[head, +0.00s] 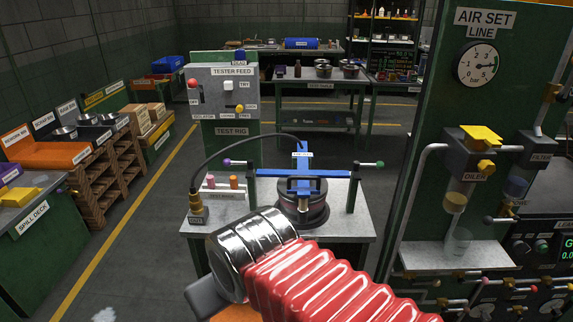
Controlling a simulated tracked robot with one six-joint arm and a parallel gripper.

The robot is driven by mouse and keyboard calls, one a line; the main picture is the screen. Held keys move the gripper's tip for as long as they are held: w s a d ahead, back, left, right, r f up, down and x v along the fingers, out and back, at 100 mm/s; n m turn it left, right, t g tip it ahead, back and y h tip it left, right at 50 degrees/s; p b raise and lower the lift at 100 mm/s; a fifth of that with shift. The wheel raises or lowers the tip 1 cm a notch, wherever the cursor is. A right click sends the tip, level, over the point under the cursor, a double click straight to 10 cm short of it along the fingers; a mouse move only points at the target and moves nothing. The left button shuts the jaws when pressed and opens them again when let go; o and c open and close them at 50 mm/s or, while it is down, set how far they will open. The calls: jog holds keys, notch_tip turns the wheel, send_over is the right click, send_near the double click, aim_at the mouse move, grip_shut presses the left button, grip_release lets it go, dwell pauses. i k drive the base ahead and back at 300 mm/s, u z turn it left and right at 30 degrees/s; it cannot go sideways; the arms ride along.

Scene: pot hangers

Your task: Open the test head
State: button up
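The test head is a blue crossbar (328,174) with an upright blue post (302,150) in its middle that bears a small, unreadable label. It lies level across two dark posts on the grey bench (350,222), over a dark round pot or seat (312,212). A purple knob (228,162) is at its left end and a green knob (380,164) at its right end. A black hose arches from a brass fitting (195,205) to the head. My arm's red bellows and silver collar cover the bench's front. My gripper's fingers are not visible.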

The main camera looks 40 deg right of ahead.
aim_at(303, 183)
jog(key=z, duration=0.2)
jog(key=i, duration=1.05)
jog(key=z, duration=0.65)
